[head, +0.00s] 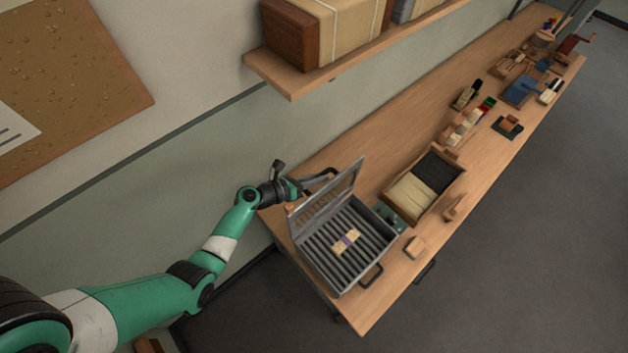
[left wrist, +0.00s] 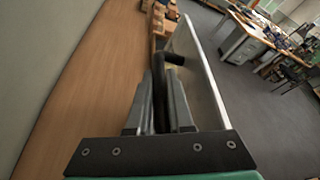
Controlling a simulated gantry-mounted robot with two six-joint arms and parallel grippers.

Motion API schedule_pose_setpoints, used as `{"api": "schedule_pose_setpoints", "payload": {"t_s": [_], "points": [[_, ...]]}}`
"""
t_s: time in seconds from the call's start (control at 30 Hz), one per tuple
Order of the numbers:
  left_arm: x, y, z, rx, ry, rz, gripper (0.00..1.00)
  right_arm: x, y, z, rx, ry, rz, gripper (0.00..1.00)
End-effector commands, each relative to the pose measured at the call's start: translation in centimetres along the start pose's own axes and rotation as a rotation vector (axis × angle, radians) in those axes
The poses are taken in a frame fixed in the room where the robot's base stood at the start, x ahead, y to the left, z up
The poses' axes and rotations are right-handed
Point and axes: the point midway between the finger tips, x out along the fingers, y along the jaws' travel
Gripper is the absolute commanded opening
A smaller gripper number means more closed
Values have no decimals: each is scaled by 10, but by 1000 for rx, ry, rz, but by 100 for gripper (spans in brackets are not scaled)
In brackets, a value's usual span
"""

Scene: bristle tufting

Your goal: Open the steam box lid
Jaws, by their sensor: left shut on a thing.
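The grey steam box (head: 378,235) stands at the near end of the long workbench. Its framed lid (head: 330,204) is swung up and stands steeply tilted along the box's wall side, so the box is open. A light bundle with a purple band (head: 346,242) lies on the dark slats inside. My left gripper (head: 316,179) is behind the raised lid. In the left wrist view its fingers (left wrist: 160,85) are shut on the black lid handle (left wrist: 172,58), with the lid's edge just right of them. My right gripper does not show.
A divided wooden tray (head: 427,187) and small wooden blocks (head: 415,247) are right of the box. Block racks and tools are farther along the bench. A wall shelf (head: 290,80) with boxes hangs above. Bare bench (head: 350,142) runs along the wall.

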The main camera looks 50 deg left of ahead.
Motion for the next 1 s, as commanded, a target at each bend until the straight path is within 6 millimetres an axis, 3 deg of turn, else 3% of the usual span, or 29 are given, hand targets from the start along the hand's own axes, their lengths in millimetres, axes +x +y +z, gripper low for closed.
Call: {"api": "schedule_pose_setpoints", "payload": {"t_s": [0.53,0.57,0.7,1.0], "points": [[3,2,-2,2,5,2,0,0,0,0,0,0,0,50],[3,2,-2,2,5,2,22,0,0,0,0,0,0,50],[3,2,-2,3,4,2,47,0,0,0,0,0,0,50],[2,2,0,3,2,2,49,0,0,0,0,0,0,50]]}}
